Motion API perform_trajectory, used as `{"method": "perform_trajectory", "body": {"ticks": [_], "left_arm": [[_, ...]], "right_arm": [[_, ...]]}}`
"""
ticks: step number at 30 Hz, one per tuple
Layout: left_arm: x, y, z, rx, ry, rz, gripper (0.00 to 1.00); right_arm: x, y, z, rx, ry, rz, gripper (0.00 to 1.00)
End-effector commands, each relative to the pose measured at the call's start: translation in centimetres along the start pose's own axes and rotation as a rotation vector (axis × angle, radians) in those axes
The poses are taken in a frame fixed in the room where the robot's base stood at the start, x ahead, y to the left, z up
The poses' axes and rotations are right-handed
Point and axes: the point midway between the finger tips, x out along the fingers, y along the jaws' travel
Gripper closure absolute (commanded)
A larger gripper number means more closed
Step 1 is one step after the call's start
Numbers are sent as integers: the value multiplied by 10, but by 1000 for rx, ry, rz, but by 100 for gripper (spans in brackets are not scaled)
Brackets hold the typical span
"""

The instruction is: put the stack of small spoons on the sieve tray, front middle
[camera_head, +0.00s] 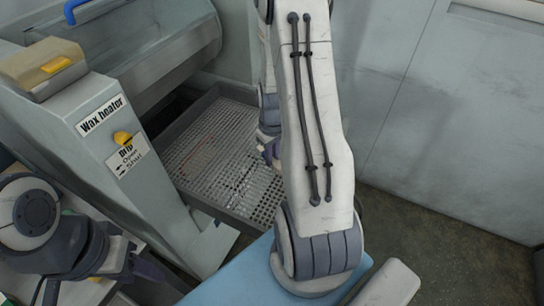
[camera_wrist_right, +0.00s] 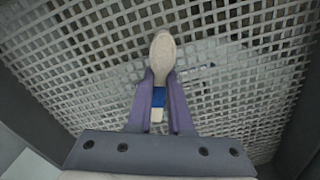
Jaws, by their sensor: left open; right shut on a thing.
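The sieve tray (camera_head: 215,150) is a grey metal box with a mesh floor, in the middle of the head view. Its mesh (camera_wrist_right: 75,50) fills most of the right wrist view. My right gripper (camera_wrist_right: 160,88) is shut on the stack of small spoons (camera_wrist_right: 162,55), pale wood with a blue band, over the mesh. I cannot tell whether the spoons touch it. In the head view my right gripper (camera_head: 270,152) is mostly hidden behind my right arm, above the tray's right side. My left gripper (camera_head: 145,278) is open at the lower left, away from the tray.
The wax heater housing (camera_head: 120,150), with a yellow knob (camera_head: 122,138), stands left of the tray. A clear curved cover (camera_head: 150,45) rises behind it. A blue surface (camera_head: 235,275) lies in front. The grey wall (camera_head: 440,110) and dark floor (camera_head: 440,225) are at the right.

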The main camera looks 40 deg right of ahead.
Motion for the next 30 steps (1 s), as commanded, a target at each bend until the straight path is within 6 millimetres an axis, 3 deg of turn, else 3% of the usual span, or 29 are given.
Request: {"method": "perform_trajectory", "body": {"ticks": [4,5,6,7,16,20,30], "left_arm": [[3,0,0,0,0,0,50],[2,0,0,0,0,0,50],[2,0,0,0,0,0,50],[2,0,0,0,0,0,50],[1,0,0,0,0,0,50],[-1,0,0,0,0,0,50],[-10,1,0,0,0,0,50]], "right_arm": [[4,0,0,0,0,0,100],[4,0,0,0,0,0,74],[3,0,0,0,0,0,59],[3,0,0,0,0,0,52],[2,0,0,0,0,0,52],[-7,0,0,0,2,1,52],[-77,1,-1,0,5,3,52]]}}
